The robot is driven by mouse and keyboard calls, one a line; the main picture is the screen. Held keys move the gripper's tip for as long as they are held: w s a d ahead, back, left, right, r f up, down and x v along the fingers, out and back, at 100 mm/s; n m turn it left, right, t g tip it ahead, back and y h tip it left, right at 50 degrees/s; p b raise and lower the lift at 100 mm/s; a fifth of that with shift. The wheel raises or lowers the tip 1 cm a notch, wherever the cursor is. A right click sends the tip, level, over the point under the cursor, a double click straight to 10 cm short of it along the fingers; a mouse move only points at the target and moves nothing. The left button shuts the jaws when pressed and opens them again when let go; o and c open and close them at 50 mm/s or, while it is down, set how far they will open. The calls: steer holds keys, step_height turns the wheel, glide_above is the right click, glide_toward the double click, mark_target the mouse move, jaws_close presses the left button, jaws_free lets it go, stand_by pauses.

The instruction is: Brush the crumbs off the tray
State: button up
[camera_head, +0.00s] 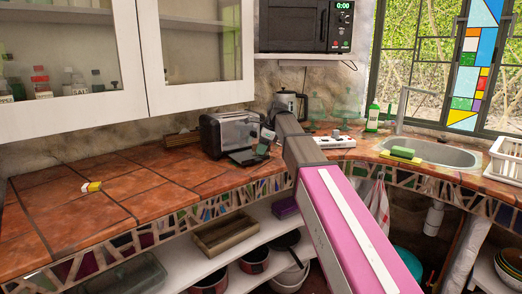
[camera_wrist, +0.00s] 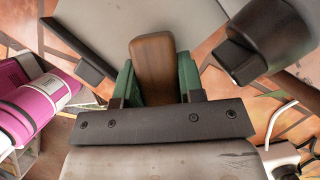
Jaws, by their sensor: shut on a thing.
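My gripper (camera_wrist: 156,76) shows in the wrist view, its two green fingers shut on a brown wooden piece that looks like a brush handle (camera_wrist: 153,60). Any bristles are hidden. In the head view my gripper is beside the front right of the toaster (camera_head: 228,134), on the brown tiled counter. A small dark flat piece (camera_head: 244,158), possibly the tray, lies in front of the toaster; I cannot tell it clearly from my gripper. A pale grey surface (camera_wrist: 95,22) lies beyond the handle in the wrist view. No crumbs can be made out.
A yellow and white item (camera_head: 91,187) lies on the otherwise clear left counter. A sponge (camera_head: 402,152) is by the sink (camera_head: 450,152). Cabinets (camera_head: 70,60) hang above.

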steer(key=shift+r, duration=2.85)
steer(key=shift+r, duration=0.1)
steer(key=shift+r, duration=1.4)
